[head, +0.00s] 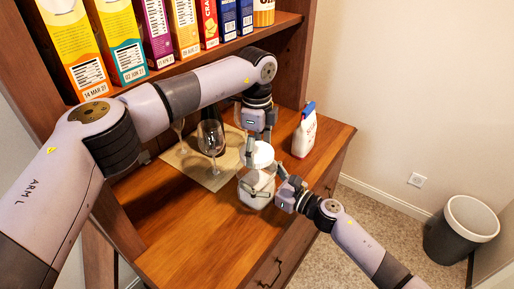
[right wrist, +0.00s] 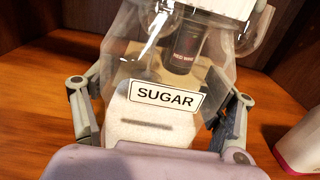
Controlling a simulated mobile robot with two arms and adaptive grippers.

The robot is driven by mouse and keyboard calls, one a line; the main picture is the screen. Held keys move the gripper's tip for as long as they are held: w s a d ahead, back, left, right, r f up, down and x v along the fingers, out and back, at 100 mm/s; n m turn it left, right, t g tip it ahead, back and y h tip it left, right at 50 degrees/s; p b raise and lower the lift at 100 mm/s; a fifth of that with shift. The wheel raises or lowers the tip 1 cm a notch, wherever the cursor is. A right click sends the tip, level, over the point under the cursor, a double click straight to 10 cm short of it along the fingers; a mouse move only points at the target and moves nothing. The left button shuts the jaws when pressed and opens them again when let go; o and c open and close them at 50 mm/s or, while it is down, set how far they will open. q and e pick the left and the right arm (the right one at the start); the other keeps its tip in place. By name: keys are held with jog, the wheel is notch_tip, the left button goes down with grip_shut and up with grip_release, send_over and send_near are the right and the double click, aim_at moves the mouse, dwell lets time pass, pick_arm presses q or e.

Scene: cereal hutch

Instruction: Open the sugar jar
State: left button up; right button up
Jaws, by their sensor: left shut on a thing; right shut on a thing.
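The sugar jar (head: 256,190) is clear glass with white sugar inside and stands near the front right of the wooden counter. Its "SUGAR" label (right wrist: 166,97) faces the right wrist camera. My right gripper (head: 268,190) is shut around the jar's body, with one finger on each side in the right wrist view (right wrist: 160,120). The white round lid (head: 260,155) is at the top of the jar. My left gripper (head: 257,148) comes down from above and is shut on the lid. I cannot tell whether the lid is seated or slightly raised.
Wine glasses (head: 211,137) and a dark bottle stand on a beige mat (head: 187,163) behind the jar. Cereal boxes (head: 120,40) line the shelf above. The front left counter is clear.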

aim_at(257, 152)
pick_arm(q)
jog(key=shift+n, duration=0.5)
jog(key=shift+r, duration=0.1)
jog(key=shift+r, duration=1)
pick_arm(e)
grip_shut()
pick_arm(q)
jog(key=shift+r, duration=2)
pick_arm(e)
jog(key=o, duration=2.4)
grip_release()
